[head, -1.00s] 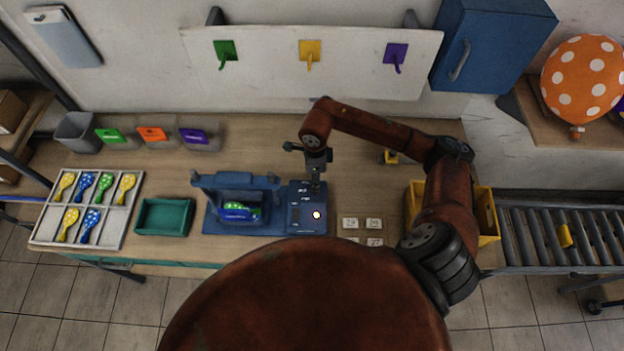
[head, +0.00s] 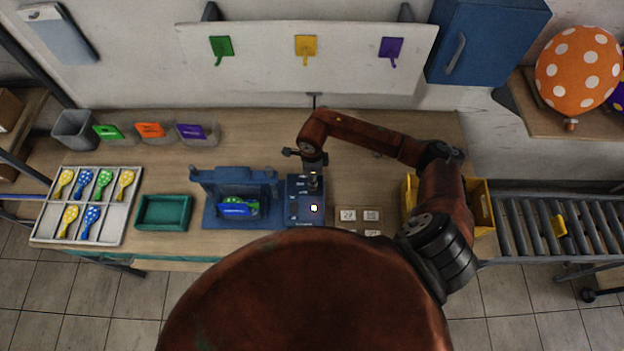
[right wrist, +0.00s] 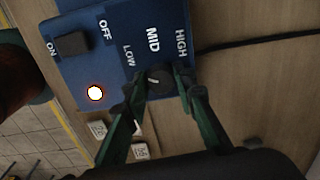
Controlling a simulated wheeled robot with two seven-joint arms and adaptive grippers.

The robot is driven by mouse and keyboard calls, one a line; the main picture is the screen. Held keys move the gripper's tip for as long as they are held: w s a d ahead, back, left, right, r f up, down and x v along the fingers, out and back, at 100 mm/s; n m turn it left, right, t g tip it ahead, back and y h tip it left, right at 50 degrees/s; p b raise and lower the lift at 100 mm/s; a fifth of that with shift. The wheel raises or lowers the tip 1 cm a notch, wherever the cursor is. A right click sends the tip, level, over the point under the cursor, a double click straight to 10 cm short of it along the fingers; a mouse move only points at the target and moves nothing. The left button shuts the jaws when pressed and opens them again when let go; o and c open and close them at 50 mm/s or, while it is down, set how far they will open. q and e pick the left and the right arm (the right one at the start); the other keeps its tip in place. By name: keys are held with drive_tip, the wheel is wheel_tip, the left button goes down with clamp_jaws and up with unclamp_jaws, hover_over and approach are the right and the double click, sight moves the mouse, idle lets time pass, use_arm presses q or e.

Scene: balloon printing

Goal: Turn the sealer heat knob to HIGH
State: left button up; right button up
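The blue sealer (head: 212,214) stands mid-table with a green dotted balloon and a blue piece in it. Its control box (head: 304,219) is at its right; the box also shows in the right wrist view (right wrist: 117,70). The box has a lit lamp (right wrist: 95,93), an ON/OFF switch (right wrist: 72,43) and LOW, MID and HIGH labels. The dark round heat knob (right wrist: 159,79) sits below the labels; its exact setting is hard to read. My right gripper (right wrist: 160,88) is around the knob, one finger on each side, apparently with small gaps. My left gripper is not in view.
A dark cable (right wrist: 230,45) runs from the box across the table. Small numbered cards (head: 348,215) lie to its right, before a yellow bin (head: 482,205). A green tray (head: 163,212) and a divided balloon tray (head: 110,225) are at the left.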

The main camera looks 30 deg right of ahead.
clamp_jaws()
